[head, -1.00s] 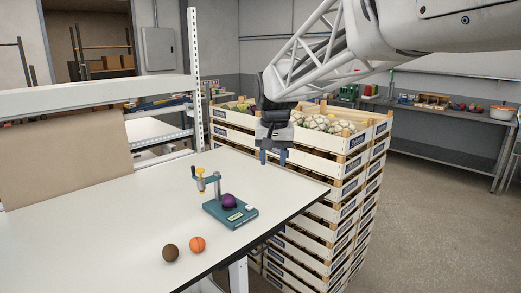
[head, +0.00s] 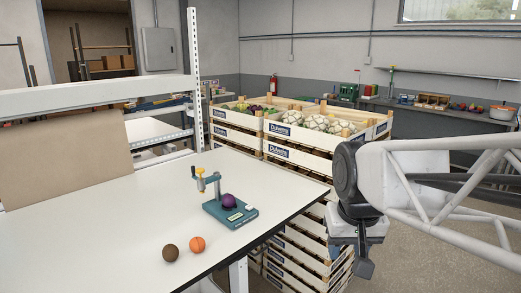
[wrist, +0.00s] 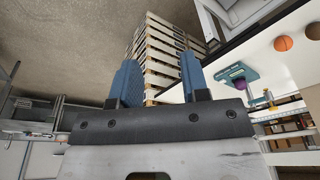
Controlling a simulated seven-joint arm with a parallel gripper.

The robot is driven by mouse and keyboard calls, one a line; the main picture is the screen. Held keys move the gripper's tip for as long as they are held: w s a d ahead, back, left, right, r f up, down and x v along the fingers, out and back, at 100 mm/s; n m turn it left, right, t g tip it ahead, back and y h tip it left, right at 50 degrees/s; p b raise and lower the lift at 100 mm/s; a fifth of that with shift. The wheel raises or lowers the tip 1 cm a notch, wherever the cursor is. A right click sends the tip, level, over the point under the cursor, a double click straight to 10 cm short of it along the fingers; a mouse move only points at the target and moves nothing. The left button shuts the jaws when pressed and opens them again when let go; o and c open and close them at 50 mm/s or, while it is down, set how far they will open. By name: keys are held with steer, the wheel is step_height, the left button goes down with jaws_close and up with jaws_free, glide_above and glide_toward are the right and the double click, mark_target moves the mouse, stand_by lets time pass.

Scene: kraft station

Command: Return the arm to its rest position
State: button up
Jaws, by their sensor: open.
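My gripper (head: 350,262) hangs at the right of the head view, off the table's right edge and in front of the crate stack. In the wrist view its two blue fingers (wrist: 158,82) are apart with nothing between them. My arm reaches in from the right edge of the head view. On the white table (head: 90,235) stands a teal press-like device (head: 228,212) with a purple ball (head: 229,201) on it. The device also shows in the wrist view (wrist: 232,82).
A brown ball (head: 170,253) and an orange ball (head: 197,244) lie near the table's front edge. Tall stacked crates (head: 290,150) with vegetables stand right of the table, close to my gripper. A shelf post (head: 195,80) rises behind the table. Floor is open at right.

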steer(key=s+d+f, duration=0.2)
steer(key=s+f, duration=0.3)
steer(key=s, duration=0.4)
steer(key=shift+d+f, duration=0.15)
steer(key=shift+f, duration=0.1)
steer(key=shift+o, duration=0.5)
